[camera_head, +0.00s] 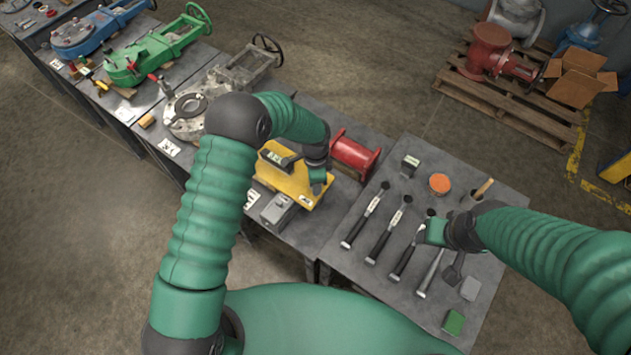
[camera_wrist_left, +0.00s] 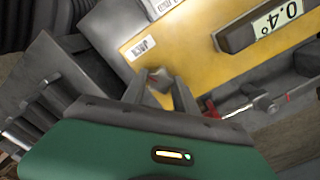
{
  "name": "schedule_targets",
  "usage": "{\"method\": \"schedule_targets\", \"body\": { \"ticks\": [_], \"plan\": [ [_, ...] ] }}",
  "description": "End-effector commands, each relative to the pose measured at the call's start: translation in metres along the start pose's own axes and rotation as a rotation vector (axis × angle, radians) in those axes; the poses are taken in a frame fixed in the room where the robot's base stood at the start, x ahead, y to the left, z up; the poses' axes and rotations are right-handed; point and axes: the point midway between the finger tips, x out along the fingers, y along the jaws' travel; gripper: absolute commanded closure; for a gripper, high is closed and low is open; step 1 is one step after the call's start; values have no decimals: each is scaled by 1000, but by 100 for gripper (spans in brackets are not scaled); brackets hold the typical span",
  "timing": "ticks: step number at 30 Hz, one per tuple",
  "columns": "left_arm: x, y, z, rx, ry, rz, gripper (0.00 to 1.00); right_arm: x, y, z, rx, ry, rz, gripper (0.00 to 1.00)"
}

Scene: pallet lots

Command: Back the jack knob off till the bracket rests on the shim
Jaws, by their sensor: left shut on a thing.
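The yellow bracket (camera_head: 285,178) lies on the grey bench, and its face fills the upper middle of the left wrist view (camera_wrist_left: 195,45). A dark digital level (camera_wrist_left: 262,28) on it reads 0.4°. My left gripper (camera_head: 318,186) is at the bracket's right end. In the left wrist view its fingers (camera_wrist_left: 163,92) are shut on the jack knob (camera_wrist_left: 158,80), a small grey piece with a red mark. I cannot make out the shim or any gap under the bracket. My right gripper (camera_head: 428,234) is above the tool table; its jaws are too unclear to judge.
A grey box (camera_head: 278,210) stands just in front of the bracket. A red spool (camera_head: 353,155) lies behind it to the right. Several hammers (camera_head: 362,220) and an orange-topped tin (camera_head: 440,183) are on the right-hand table. Valve bodies, one green (camera_head: 150,60), line the bench at the left.

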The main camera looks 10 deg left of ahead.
Motion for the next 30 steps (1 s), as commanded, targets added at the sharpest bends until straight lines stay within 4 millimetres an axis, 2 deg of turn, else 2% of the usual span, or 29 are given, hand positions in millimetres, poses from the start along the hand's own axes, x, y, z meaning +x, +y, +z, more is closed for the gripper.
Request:
{"method": "schedule_targets", "body": {
  "ticks": [30],
  "plan": [
    [-4,-6,-3,-962,14,-5,100,0,0,0,0,0,0,44]
  ]
}}
